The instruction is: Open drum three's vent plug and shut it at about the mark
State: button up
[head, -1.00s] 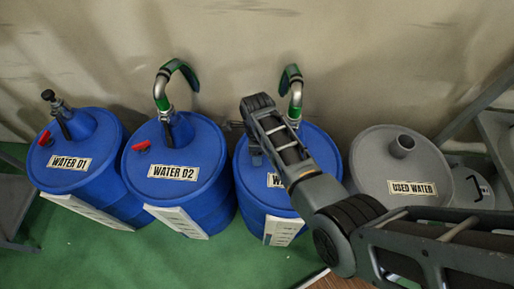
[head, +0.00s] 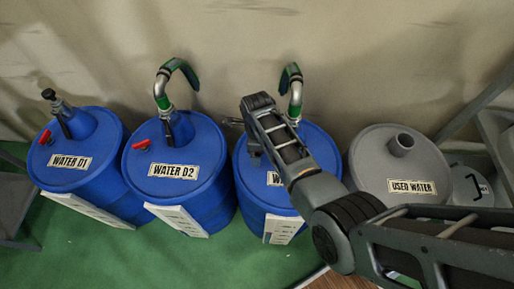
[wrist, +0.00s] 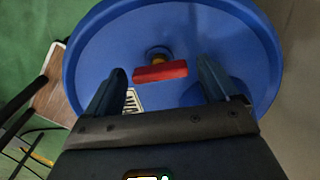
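Drum three (head: 315,160) is the blue drum third from the left, its label mostly hidden behind my arm. In the wrist view its blue top (wrist: 105,50) fills the middle. My gripper (wrist: 160,82) is open, one finger on each side of the red handle, with gaps on both sides. In the head view my arm hides the plug. The mark cannot be made out.
Drums WATER D1 (head: 95,175) and WATER D2 (head: 190,185), with red handles, stand to the left. A grey USED WATER drum (head: 370,160) stands to the right. A curved metal pipe with a green hose (head: 295,95) rises from drum three beside my arm.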

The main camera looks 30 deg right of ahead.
notch_tip(320, 180, up, 8)
jog(key=shift+f+p, duration=0.1)
jog(key=shift+p, duration=0.25)
dwell(0.4)
dwell(2.0)
